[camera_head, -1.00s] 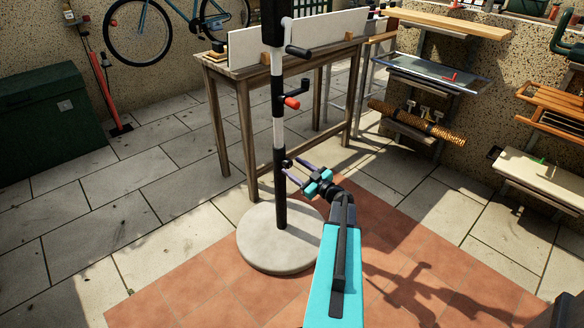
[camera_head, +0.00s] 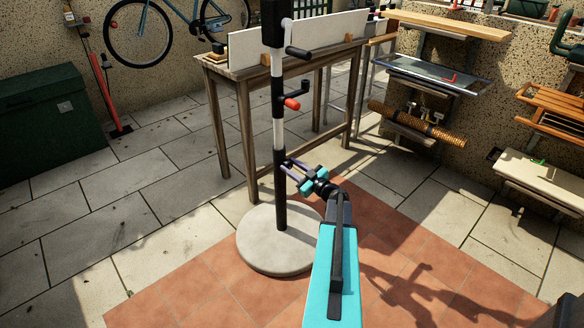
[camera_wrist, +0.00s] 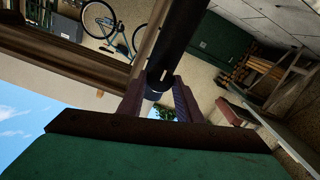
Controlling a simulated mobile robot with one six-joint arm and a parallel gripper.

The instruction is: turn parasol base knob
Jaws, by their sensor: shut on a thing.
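The parasol base is a round pale grey disc (camera_head: 262,250) with an upright black and white pole (camera_head: 280,212) rising from it. The small dark knob on the pole's right side is mostly hidden by my fingers in the head view. In the wrist view the knob (camera_wrist: 154,94) lies between my two fingers, below the end of the dark pole (camera_wrist: 190,35) as pictured. My gripper (camera_head: 288,166) has come in from the right and is shut on the knob, close against the pole. It also shows in the wrist view (camera_wrist: 155,104).
A wooden table (camera_head: 240,80) stands close behind the pole. Shelves (camera_head: 425,75) line the wall at right.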

